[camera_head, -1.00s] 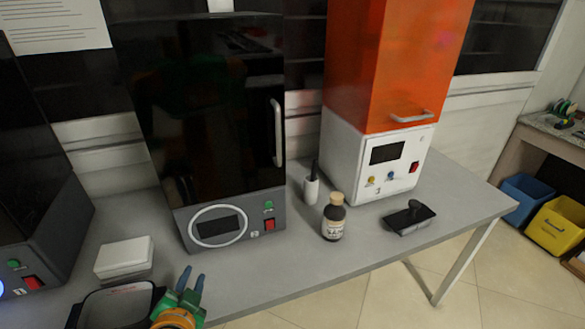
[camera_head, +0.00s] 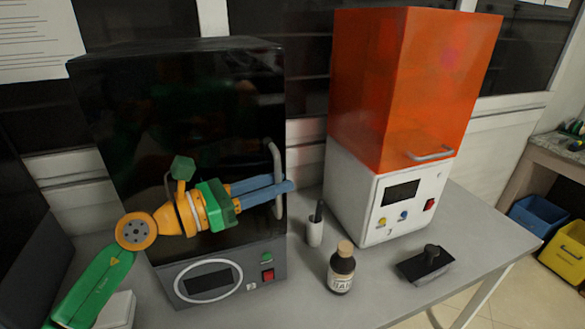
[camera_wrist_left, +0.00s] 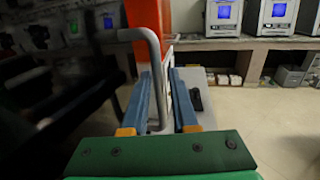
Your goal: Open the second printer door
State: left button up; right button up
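A black printer (camera_head: 210,80) with a glossy dark door stands left of centre in the head view. Its grey vertical bar handle (camera_head: 276,158) is at the door's right edge. My left gripper (camera_head: 290,186) reaches across the door from the left, its blue fingers level with the handle's lower half. In the left wrist view the handle (camera_wrist_left: 153,55) runs down between the two fingers (camera_wrist_left: 160,80), which stand apart with gaps beside the bar. The left gripper is open around the handle. The door looks shut. My right gripper is out of view.
A printer with an orange cover (camera_head: 365,80) stands to the right. A brown bottle (camera_head: 341,268), a white holder (camera_head: 315,228) and a black tool (camera_head: 424,264) stand or lie on the table (camera_head: 300,300) in front. Another dark printer (camera_head: 25,235) is at the far left.

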pick_arm(q)
jog(key=p+x, duration=0.1)
jog(key=x, duration=0.3)
jog(key=shift+w+d+f, duration=0.1)
jog(key=shift+w, duration=0.15)
jog(key=shift+s, duration=0.1)
jog(key=shift+c, duration=0.4)
grip_shut()
dwell(0.6)
